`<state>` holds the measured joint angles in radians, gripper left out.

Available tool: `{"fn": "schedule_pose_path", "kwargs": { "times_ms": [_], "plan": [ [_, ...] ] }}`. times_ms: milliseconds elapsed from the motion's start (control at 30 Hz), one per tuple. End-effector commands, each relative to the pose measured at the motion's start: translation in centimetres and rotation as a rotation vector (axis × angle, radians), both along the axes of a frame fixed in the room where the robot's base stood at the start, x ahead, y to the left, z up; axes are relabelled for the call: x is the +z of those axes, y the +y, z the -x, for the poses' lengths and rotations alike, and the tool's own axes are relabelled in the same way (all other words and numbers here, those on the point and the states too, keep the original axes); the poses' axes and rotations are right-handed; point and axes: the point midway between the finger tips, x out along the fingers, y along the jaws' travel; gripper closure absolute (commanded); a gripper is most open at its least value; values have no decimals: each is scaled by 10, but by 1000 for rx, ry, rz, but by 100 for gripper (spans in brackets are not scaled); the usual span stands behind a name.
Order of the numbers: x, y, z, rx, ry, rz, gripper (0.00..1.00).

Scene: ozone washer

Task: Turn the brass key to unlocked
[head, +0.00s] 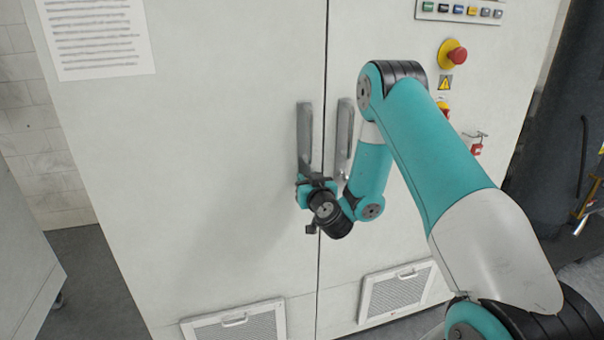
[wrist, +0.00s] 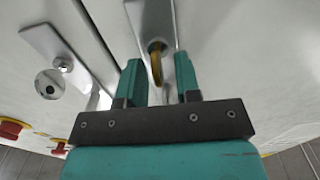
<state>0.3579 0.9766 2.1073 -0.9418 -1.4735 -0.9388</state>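The brass key (wrist: 156,66) shows in the wrist view, sticking out of the lower end of a metal door handle (wrist: 152,18). My gripper (wrist: 158,60) is open, with one teal finger on each side of the key and a gap visible on both sides. In the head view my gripper (head: 312,187) is at the bottom of the left door handle (head: 304,130). The key is hidden behind my gripper there. I cannot tell the key's lock state from its angle alone.
A second handle (head: 344,130) stands close by on the right door; it also shows in the wrist view (wrist: 55,42), near a round lock (wrist: 50,84). A red emergency button (head: 457,56) and a red padlock (head: 476,149) are farther right. Vent grilles (head: 397,292) sit low on the doors.

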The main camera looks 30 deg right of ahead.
Motion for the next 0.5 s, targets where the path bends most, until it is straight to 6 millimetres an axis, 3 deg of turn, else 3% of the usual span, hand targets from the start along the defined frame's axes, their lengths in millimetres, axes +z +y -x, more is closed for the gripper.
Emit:
{"fn": "schedule_pose_path", "kwargs": {
  "times_ms": [267,400,500],
  "plan": [
    [0,-1,-1,0,0,1,69],
    [0,-1,-1,0,0,1,97],
    [0,-1,-1,0,0,1,100]
  ]
}}
